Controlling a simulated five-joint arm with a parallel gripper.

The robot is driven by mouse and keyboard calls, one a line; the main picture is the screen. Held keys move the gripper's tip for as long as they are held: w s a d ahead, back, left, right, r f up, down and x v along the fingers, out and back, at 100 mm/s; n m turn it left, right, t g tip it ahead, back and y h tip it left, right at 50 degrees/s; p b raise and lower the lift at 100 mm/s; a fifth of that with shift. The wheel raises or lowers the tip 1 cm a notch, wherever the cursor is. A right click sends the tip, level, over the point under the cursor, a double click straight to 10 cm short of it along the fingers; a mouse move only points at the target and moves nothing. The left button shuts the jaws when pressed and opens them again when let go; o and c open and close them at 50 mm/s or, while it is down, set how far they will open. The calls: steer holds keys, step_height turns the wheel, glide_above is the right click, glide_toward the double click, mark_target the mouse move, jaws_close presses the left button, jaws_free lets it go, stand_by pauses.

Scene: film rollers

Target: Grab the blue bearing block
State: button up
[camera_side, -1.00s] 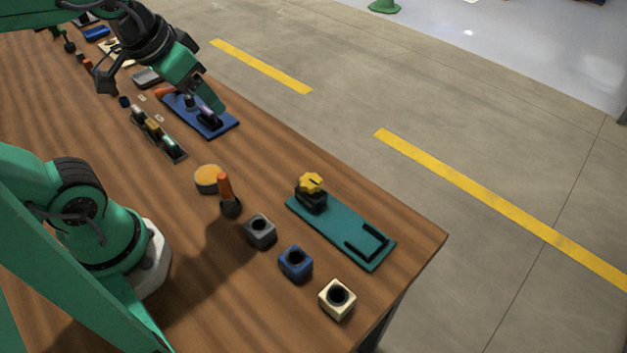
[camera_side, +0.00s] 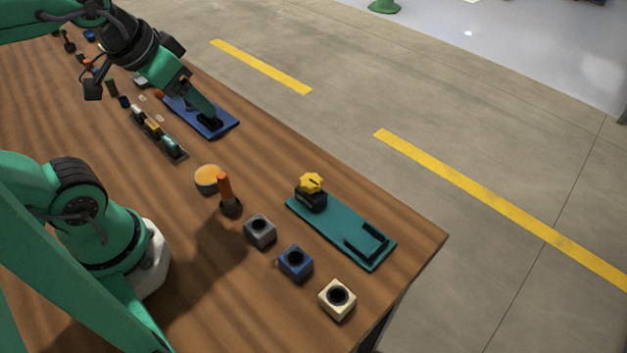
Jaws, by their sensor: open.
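The blue bearing block (camera_side: 295,263) is a small cube with a dark round bore. It sits on the wooden table near the front right, between a grey block (camera_side: 260,231) and a cream block (camera_side: 337,299). My gripper (camera_side: 212,118) is far from it, at the upper left, low over the blue plate (camera_side: 226,129). The jaws are open, though their gap is hard to make out at this size. They partly hide the dark fitting on that plate.
A teal plate (camera_side: 335,228) with a yellow-knobbed clamp (camera_side: 311,188) and a black bracket lies behind the blocks. An orange-handled tool (camera_side: 226,192) stands beside a round orange-topped disc (camera_side: 207,178). A narrow tray of parts (camera_side: 172,144) lies left of the blue plate. The table's right edge is close.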

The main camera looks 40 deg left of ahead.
steer(key=g, duration=0.6)
glide_above(295, 258)
step_height(295, 258, down, 16)
steer(key=shift+s+f, duration=0.1)
steer(key=shift+f, duration=1.25)
steer(key=shift+f, duration=2.6)
